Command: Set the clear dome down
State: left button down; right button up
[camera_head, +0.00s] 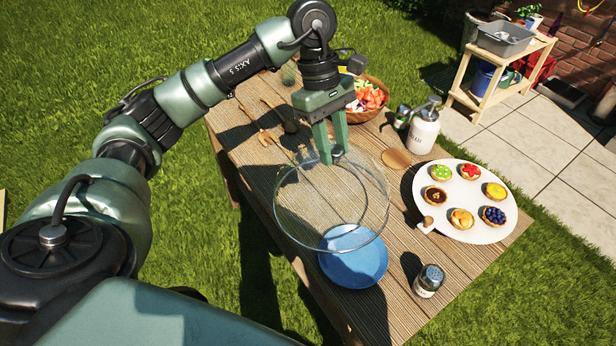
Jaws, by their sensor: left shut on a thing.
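A clear glass dome (300,215) hangs in my left gripper (337,158) over the wooden table (285,170). The left gripper is shut on the dome's knob at its top. In the picture the dome's lower edge overlaps a blue plate (352,268); I cannot tell exactly how high above the table it is. A white round board (451,225) with several small tarts stands to the right of the dome. My right gripper is not in view.
A white bottle (424,130), a dark-topped jar (402,117) and a bowl of chopped vegetables (368,97) stand behind the dome. A shaker (429,281) stands near the front right. Wooden utensils (265,135) lie at the back left.

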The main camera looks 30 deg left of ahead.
pick_arm(q)
jog(key=w+a+r+n+t+y+b, duration=0.2)
jog(key=w+a+r+n, duration=0.35)
jog(key=n, duration=0.75)
jog(key=w+a+r+n+t+y+b, duration=0.1)
jog(key=w+a+r+n+t+y, duration=0.15)
jog(key=w+a+n, duration=0.7)
jog(key=s+f+n+p, duration=0.1)
jog(key=s+f, duration=0.1)
jog(key=f, duration=0.7)
jog(key=s+d+f+n+p, duration=0.1)
jog(key=s+f+n, duration=0.1)
jog(key=f, duration=0.8)
jog(key=shift+d+p, duration=0.25)
jog(key=shift+p, duration=0.15)
jog(key=shift+g, duration=0.25)
jog(key=c, duration=1)
grip_release()
jog(key=shift+c, duration=0.2)
